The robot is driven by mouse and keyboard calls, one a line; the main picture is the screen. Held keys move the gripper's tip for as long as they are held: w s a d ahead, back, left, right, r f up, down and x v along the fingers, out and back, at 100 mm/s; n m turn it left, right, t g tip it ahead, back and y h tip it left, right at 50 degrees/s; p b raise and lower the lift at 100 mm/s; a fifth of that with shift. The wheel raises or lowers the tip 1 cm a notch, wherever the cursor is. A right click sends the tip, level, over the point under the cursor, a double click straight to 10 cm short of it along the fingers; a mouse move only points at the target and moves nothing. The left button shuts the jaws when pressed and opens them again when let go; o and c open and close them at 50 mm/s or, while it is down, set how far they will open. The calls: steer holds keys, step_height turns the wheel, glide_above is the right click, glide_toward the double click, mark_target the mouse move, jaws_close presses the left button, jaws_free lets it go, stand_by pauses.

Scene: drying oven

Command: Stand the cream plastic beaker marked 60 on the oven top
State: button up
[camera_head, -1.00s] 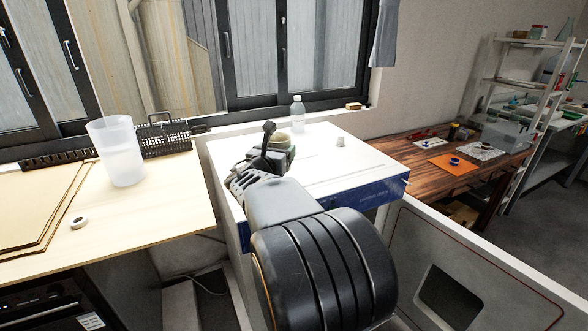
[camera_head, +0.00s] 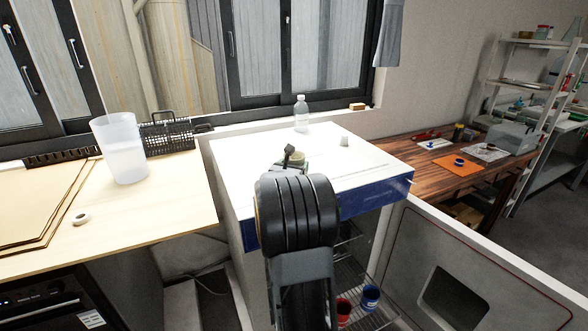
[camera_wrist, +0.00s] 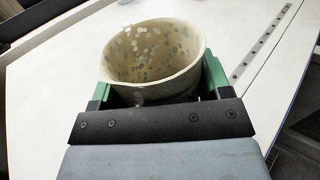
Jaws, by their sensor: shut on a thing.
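The cream beaker (camera_wrist: 150,62) sits between the green fingers of my gripper (camera_wrist: 157,88) in the wrist view, mouth toward the camera, with speckled spots inside. The fingers are shut on its sides. No number can be read on it. The oven top (camera_head: 365,162) is a white surface with a blue front edge; it also fills the background of the wrist view (camera_wrist: 55,75). In the head view my arm hides most of my gripper (camera_head: 292,162) and the beaker, over the oven top's left-middle part. I cannot tell whether the beaker's base touches the surface.
A clear bottle (camera_head: 302,115) stands at the oven top's back edge, and a small pale cup (camera_head: 344,141) stands right of it. The oven top's right part is clear. A large translucent beaker (camera_head: 120,150) stands on the left bench. The oven door (camera_head: 400,265) hangs open at right.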

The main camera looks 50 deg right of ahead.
steer(key=shift+f, duration=0.25)
steer(key=shift+f, duration=0.1)
steer(key=shift+f, duration=0.15)
steer(key=o, duration=0.9)
